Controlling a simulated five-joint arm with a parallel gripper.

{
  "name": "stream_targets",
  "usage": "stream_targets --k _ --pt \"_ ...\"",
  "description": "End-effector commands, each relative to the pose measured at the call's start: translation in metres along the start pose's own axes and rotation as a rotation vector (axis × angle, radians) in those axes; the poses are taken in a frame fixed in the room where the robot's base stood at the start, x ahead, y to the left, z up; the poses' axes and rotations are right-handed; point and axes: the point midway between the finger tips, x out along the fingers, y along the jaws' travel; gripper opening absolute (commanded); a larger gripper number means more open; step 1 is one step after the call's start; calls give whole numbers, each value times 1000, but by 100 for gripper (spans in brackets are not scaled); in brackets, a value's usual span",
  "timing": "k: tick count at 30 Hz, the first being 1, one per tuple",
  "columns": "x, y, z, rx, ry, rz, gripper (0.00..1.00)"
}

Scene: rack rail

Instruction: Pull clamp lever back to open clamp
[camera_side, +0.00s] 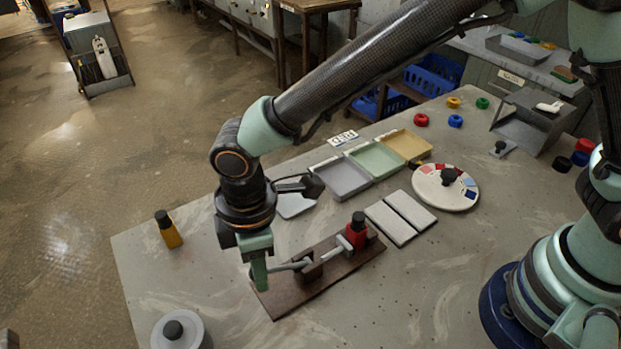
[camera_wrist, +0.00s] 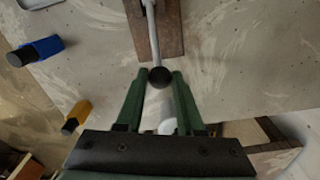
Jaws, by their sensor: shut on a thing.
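The clamp stands on a brown wooden board (camera_side: 345,262) on the table. Its grey lever (camera_side: 290,266) runs left from the clamp block toward my fingers. In the wrist view the lever is a thin grey rod (camera_wrist: 153,35) ending in a black ball knob (camera_wrist: 160,77). My gripper (camera_side: 260,273) is low at the board's left end. In the wrist view my gripper (camera_wrist: 159,76) has its green fingertips closed on either side of the knob. In the side view the knob is hidden by the fingers. A red bottle with a black cap (camera_side: 356,236) stands at the clamp's pressing arm (camera_side: 338,249).
A yellow bottle (camera_side: 170,231) stands at the table's left edge. Two pale plates (camera_side: 400,217), a round palette (camera_side: 430,192) and shallow trays (camera_side: 345,178) lie behind the board.

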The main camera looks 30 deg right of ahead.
Motion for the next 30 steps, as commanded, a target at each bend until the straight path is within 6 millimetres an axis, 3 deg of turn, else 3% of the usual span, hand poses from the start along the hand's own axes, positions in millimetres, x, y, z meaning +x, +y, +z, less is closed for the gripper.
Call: stream_targets --k 23,24,26,30 --pt "-11 -1 10 1 84 41 0" --pt "-11 -1 10 1 84 40 44" --pt "-11 0 10 1 85 41 66" --pt "-11 0 9 3 87 42 66"
